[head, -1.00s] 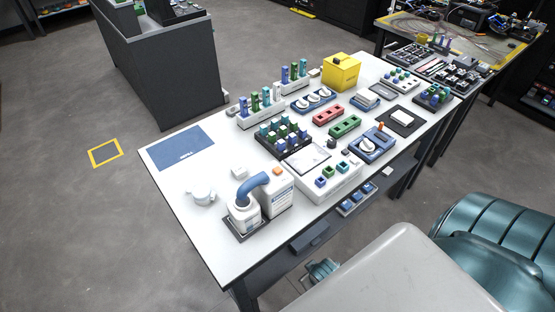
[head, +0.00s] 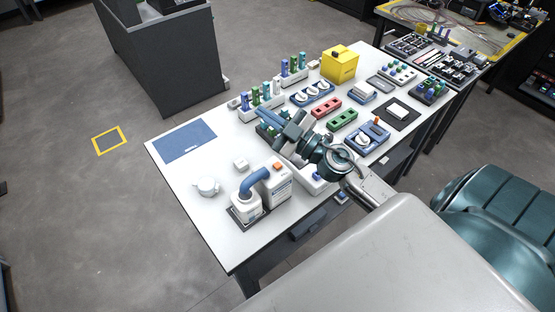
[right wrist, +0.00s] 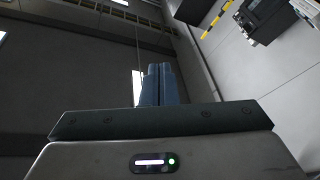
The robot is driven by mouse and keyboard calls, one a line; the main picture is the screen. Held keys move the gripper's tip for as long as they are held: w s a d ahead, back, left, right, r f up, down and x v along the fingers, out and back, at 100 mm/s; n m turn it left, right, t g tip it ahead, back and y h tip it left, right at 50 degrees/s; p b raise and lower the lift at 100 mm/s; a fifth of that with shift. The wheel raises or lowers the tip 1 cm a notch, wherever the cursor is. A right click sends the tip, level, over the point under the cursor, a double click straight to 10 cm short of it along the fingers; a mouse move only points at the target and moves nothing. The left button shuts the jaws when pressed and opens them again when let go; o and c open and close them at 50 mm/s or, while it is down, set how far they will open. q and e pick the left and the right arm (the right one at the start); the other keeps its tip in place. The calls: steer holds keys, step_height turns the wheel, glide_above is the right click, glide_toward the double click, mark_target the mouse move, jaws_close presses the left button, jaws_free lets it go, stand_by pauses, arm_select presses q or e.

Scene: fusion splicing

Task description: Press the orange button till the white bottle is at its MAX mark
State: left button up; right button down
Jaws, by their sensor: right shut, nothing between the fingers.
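The orange button (head: 278,166) sits on top of a white dispenser box (head: 281,190) near the table's front left. A thick blue curved spout (head: 255,178) runs from the box to the white bottle (head: 245,210), which stands upright on a dark tray (head: 235,222). The bottle's fill level and MAX mark are too small to read. My right gripper (head: 263,116) is shut and empty, above the table behind the orange button and apart from it. Its closed blue fingers show in the right wrist view (right wrist: 158,84). My left gripper is not in view.
A small white lidded pot (head: 208,186) and a white block (head: 240,163) stand left of the dispenser. A blue mat (head: 187,142) lies at the far left. Racks of coloured vials (head: 262,98) and a yellow box (head: 340,63) stand farther back.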

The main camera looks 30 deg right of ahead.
steer(key=a+n+g+y, duration=0.4)
steer(key=n+g+y, duration=0.1)
steer(key=n+g, duration=0.15)
steer(key=n+g+h+p, duration=0.1)
steer(key=g+h, duration=0.5)
steer(key=g, duration=0.1)
glide_above(282, 165)
step_height(282, 165, down, 6)
steer(key=shift+f+t, duration=0.1)
steer(key=shift+t, duration=0.25)
steer(key=shift+f, duration=0.1)
step_height(282, 165, down, 7)
steer(key=b, duration=0.6)
steer(key=shift+b, duration=0.4)
steer(key=shift+f, duration=0.75)
steer(key=shift+f+b, duration=0.15)
steer(key=shift+b, duration=0.15)
steer(key=shift+f, duration=0.3)
